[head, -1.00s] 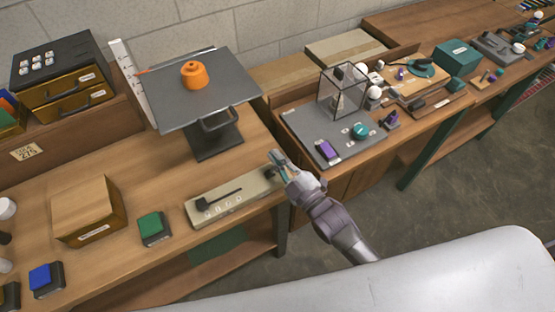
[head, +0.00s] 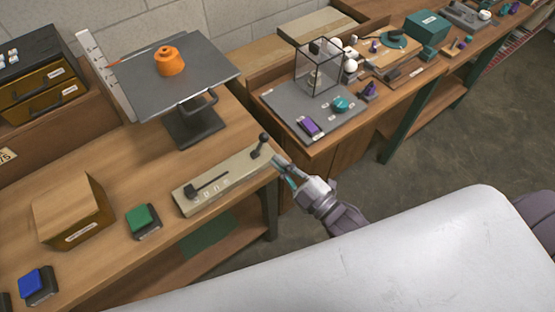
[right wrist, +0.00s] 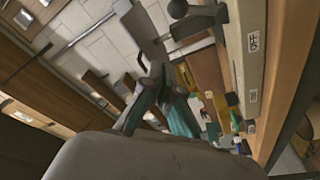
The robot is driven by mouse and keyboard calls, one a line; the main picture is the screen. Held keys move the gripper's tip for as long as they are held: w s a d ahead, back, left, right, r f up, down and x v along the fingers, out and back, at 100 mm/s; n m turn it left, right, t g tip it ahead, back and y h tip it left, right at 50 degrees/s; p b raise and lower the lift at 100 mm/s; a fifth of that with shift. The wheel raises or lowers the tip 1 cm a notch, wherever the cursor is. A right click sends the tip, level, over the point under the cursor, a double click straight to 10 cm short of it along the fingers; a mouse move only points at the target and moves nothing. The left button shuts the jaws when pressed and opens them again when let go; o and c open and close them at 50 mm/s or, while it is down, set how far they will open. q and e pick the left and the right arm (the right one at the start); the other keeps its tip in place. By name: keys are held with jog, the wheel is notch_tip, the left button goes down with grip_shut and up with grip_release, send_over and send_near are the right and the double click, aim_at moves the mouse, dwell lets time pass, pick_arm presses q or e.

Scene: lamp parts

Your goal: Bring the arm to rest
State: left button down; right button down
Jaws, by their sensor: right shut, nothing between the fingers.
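My right gripper (head: 281,164) is shut and empty, just off the right end of a beige lever box (head: 222,184) on the wooden bench. It also shows in the right wrist view (right wrist: 150,80), where its fingers lie close together. A dark upright lever (head: 261,147) with a ball knob stands at the right end of the box, apart from the fingertips. The knob also shows at the top of the right wrist view (right wrist: 178,9). A second dark handle (head: 207,185) lies low along the box. My left gripper is out of view.
A grey tilted stand (head: 180,80) carries an orange pot-shaped part (head: 169,61). Green (head: 142,219) and blue (head: 33,281) buttons and a wooden box (head: 72,212) stand on the bench. A grey board (head: 288,110) with a clear case is beyond. Open floor lies right of the benches.

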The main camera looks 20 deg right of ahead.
dwell(0.3)
jog(key=s+d+f+m+g+h, duration=0.2)
jog(key=f, duration=0.8)
jog(key=s+d+f+m+g+h, duration=0.2)
jog(key=d+f+g, duration=0.1)
jog(key=f, duration=0.6)
jog(key=s+d+f+m+g+h, duration=0.2)
jog(key=f, duration=0.8)
jog(key=s+d+f+m+g+h, duration=0.1)
jog(key=s+f+m+g, duration=0.1)
jog(key=s+f, duration=0.4)
jog(key=s+d+f+m+g, duration=0.1)
jog(key=s+f+g, duration=0.3)
jog(key=s, duration=0.8)
jog(key=s+d+f+m+g+h, duration=0.1)
jog(key=s+f+m+g, duration=0.2)
jog(key=s+f, duration=0.5)
jog(key=shift+s+f+g+h, duration=0.3)
jog(key=shift+s+f, duration=0.05)
jog(key=shift+s, duration=0.45)
